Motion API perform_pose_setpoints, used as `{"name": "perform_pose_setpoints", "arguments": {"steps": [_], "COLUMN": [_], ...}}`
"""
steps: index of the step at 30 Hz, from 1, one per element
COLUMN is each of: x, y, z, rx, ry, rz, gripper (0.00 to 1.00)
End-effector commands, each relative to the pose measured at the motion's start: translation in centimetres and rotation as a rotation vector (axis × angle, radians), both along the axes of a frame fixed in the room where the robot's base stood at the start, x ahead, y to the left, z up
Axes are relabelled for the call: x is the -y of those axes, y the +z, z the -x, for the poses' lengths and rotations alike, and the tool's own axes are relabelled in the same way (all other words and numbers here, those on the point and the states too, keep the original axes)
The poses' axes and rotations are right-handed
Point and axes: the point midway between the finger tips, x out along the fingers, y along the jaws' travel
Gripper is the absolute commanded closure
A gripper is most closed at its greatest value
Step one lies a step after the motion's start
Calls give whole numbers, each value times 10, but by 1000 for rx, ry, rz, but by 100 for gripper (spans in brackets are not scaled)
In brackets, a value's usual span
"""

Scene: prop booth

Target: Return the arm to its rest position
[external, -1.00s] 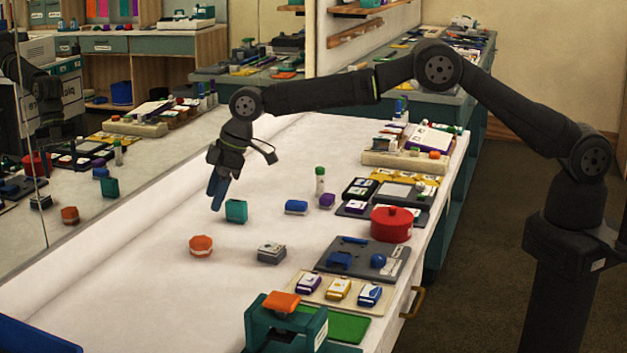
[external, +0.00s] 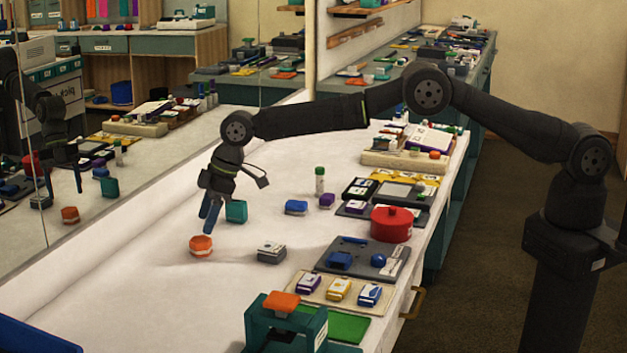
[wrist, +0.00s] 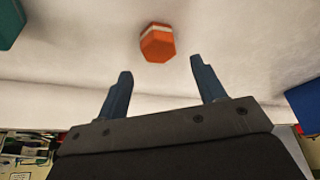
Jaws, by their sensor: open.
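My gripper (external: 211,213) hangs low over the white table (external: 130,285), its blue fingers pointing down. In the wrist view the two fingers of my gripper (wrist: 160,84) stand well apart with nothing between them. An orange hexagonal box with a pale band (external: 201,247) lies on the table just in front of the fingertips in the external view. The same orange box (wrist: 157,43) shows beyond the fingers in the wrist view, apart from them. My arm reaches out from its base at the right.
A teal box (external: 236,211) stands close beside the fingers. A blue item (external: 296,207), a grey box (external: 271,252) and a green-capped bottle (external: 320,181) stand to the right. A red pot (external: 391,224) is near the table's edge. A mirror lines the left side.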

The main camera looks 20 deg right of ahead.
Motion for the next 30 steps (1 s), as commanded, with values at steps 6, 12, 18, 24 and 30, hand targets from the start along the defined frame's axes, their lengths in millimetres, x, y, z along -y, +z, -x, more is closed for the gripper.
{"name": "perform_pose_setpoints", "arguments": {"steps": [6, 12, 18, 24, 30], "x": [-11, -19, -23, -24, -24], "y": [-29, -47, -58, -62, -61], "z": [-1, -2, -3, -3, -3], "rx": [0, 0, 0, 0, 0], "ry": [0, 0, 0, 0, 0], "rz": [1, 1, 0, -1, 0], "gripper": [37, 37, 37, 37, 37]}}
